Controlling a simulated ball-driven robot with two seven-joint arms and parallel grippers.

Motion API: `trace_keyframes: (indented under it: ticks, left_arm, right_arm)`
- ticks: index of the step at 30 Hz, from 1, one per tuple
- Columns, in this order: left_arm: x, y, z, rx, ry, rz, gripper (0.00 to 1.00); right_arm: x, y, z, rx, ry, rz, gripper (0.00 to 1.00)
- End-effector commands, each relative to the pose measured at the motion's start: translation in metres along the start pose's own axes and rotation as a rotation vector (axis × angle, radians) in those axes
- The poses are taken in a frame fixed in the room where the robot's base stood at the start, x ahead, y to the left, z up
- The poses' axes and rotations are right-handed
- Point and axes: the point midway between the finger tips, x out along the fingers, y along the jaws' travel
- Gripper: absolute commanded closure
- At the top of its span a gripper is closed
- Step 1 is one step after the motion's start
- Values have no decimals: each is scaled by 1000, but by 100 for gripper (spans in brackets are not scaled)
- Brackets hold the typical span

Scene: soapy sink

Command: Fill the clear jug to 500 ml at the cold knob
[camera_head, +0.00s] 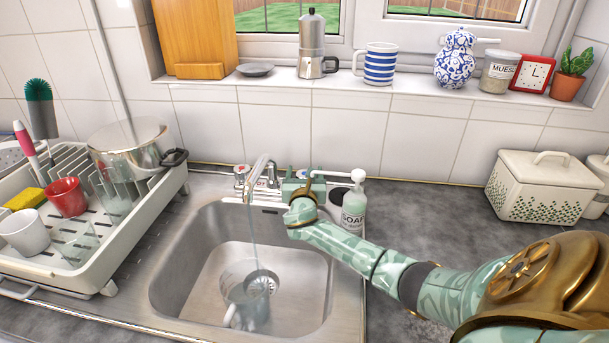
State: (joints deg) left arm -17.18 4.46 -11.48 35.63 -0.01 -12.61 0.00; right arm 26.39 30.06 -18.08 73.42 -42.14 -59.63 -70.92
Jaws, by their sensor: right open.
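The clear jug (247,306) stands in the sink basin below the tap spout (258,166). A thin stream of water (254,235) runs from the spout down to the jug. The water level and any 500 ml mark are too small to read. A tap knob (241,171) shows left of the spout. My right gripper (293,186) is open just right of the spout, at the back of the sink. It largely hides the right-hand side of the tap, so I cannot tell whether it touches a knob there. My left gripper is out of view.
A soap bottle (352,212) stands close to the right of my gripper. A dish rack (120,245) with a pot (130,140) and cups is on the left. A white bin (540,187) stands at the right. The dark counter between is largely clear, beneath my arm.

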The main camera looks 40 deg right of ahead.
Motion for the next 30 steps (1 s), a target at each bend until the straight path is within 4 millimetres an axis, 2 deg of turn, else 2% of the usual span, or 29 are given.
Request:
trace_keyframes:
  ticks: [1,2,6,11,15,21,30]
  left_arm:
    - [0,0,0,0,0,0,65]
    - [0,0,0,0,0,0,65]
    - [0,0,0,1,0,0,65]
    - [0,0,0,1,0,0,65]
    - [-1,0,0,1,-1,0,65]
    - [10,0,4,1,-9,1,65]
    - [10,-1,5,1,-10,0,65]
  right_arm:
    - [0,0,0,0,0,0,35]
    - [0,0,0,0,0,0,41]
    - [0,0,0,0,0,0,80]
    - [0,0,0,2,0,-14,80]
    - [0,0,0,9,2,-150,80]
    - [-1,-6,-2,4,1,-369,80]
    - [-2,-8,1,1,-2,-401,80]
